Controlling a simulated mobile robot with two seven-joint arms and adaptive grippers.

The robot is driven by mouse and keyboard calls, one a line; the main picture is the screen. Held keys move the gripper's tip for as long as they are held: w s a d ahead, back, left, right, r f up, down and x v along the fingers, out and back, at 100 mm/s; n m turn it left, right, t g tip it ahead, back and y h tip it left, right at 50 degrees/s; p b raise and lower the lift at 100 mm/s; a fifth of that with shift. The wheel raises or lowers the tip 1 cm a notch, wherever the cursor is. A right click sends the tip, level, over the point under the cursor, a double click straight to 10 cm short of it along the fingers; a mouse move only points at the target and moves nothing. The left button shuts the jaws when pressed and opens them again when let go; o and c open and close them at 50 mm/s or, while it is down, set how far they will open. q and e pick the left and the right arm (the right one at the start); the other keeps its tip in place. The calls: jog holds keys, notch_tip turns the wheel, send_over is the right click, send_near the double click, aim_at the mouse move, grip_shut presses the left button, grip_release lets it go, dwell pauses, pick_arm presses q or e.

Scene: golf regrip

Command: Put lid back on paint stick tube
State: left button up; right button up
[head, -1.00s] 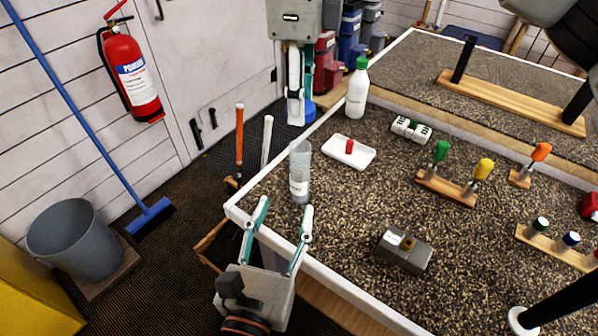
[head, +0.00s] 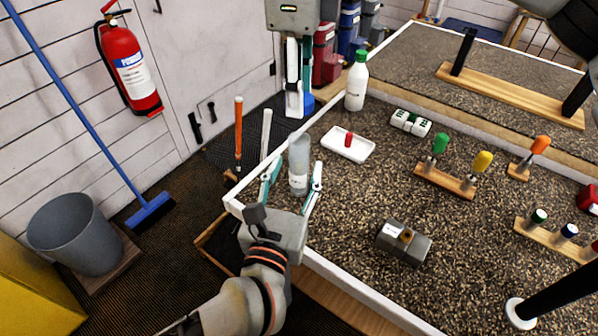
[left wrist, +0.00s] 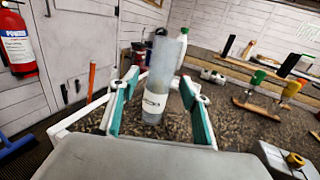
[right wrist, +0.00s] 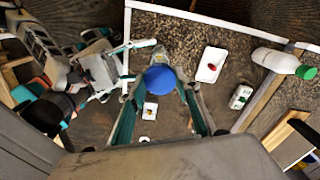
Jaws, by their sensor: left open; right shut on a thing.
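The paint stick tube (head: 299,168) is a clear, greyish cylinder with a white label, upright near the left corner of the speckled table; it also shows in the left wrist view (left wrist: 160,75). Its top shows no lid. My left gripper (head: 296,178) is open, with one finger on each side of the tube; I cannot tell whether they touch it. My right gripper (right wrist: 160,85) is shut on a round blue lid (right wrist: 160,78).
A white tray (head: 362,153) holding a small red piece lies right of the tube. A white bottle with a green cap (head: 356,85) stands behind. A grey block (head: 404,246) lies nearer the front. Tool racks (head: 443,182) stand to the right. The speckled tabletop between is clear.

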aim_at(297, 169)
pick_arm(q)
jog(key=shift+x, duration=1.55)
grip_shut()
pick_arm(e)
jog(key=shift+f, duration=2.5)
jog(key=shift+f, duration=0.15)
jog(key=shift+f, duration=0.75)
jog(key=shift+f, duration=0.55)
